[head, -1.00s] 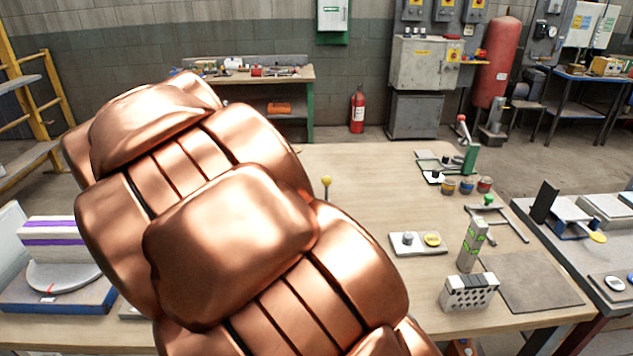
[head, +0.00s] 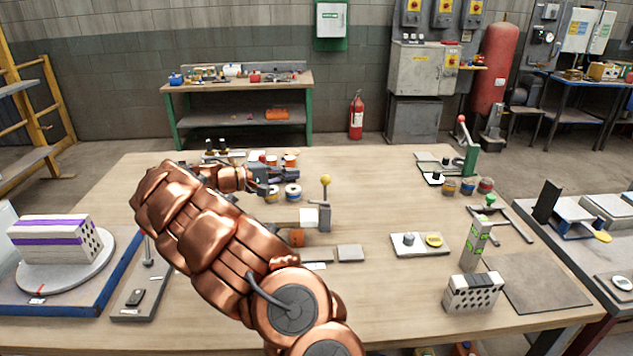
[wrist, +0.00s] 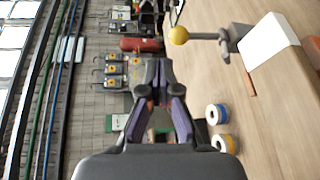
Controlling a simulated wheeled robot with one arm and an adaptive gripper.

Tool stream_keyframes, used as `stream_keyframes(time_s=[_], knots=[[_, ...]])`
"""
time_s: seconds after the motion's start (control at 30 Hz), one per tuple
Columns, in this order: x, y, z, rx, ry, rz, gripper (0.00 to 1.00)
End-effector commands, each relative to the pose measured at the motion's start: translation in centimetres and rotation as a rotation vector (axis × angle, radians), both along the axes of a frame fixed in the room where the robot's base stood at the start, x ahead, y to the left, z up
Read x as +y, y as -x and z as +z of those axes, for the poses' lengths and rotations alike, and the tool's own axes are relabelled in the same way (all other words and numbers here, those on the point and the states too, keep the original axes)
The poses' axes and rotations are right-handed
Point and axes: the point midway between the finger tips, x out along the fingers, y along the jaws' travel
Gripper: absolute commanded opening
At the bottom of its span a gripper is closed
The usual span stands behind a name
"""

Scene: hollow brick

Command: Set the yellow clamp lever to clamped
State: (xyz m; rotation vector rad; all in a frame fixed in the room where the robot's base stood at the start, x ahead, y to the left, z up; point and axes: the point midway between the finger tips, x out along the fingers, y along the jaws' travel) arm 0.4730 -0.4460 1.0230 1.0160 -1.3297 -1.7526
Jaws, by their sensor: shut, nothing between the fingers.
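The yellow clamp lever (head: 325,181) is a yellow ball on a short grey stem. It stands upright on a grey clamp body (head: 325,214) near the middle of the table, beside a white block (head: 309,218). In the wrist view the yellow ball (wrist: 178,36), its stem and the white block (wrist: 268,45) lie at upper right, apart from the fingers. My gripper (head: 297,178) is dark, shut and empty, to the left of the ball at about its height in the head view. It also shows in the wrist view (wrist: 158,66). Part of the block's left side is hard to make out behind my arm.
Several spools stand around my gripper, including a blue-banded one (head: 293,192). A plate with a yellow disc (head: 420,243), a perforated brick (head: 472,293) and a green-marked post (head: 475,245) stand to the right. A purple-striped brick (head: 52,238) is at far left.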

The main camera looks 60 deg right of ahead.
Motion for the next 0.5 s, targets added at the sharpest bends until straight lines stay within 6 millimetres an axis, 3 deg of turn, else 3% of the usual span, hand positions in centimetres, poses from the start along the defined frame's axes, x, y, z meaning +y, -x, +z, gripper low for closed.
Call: stream_keyframes(time_s=[0.03, 0.2, 0.5], knots=[[-0.8, -1.0, -1.5, 0.013, 0.011, 0.017, 0.00], [-2.1, -3.4, -3.9, 0.030, 0.047, 0.062, 0.00], [-2.7, -4.7, -5.0, 0.033, 0.066, 0.090, 0.00]])
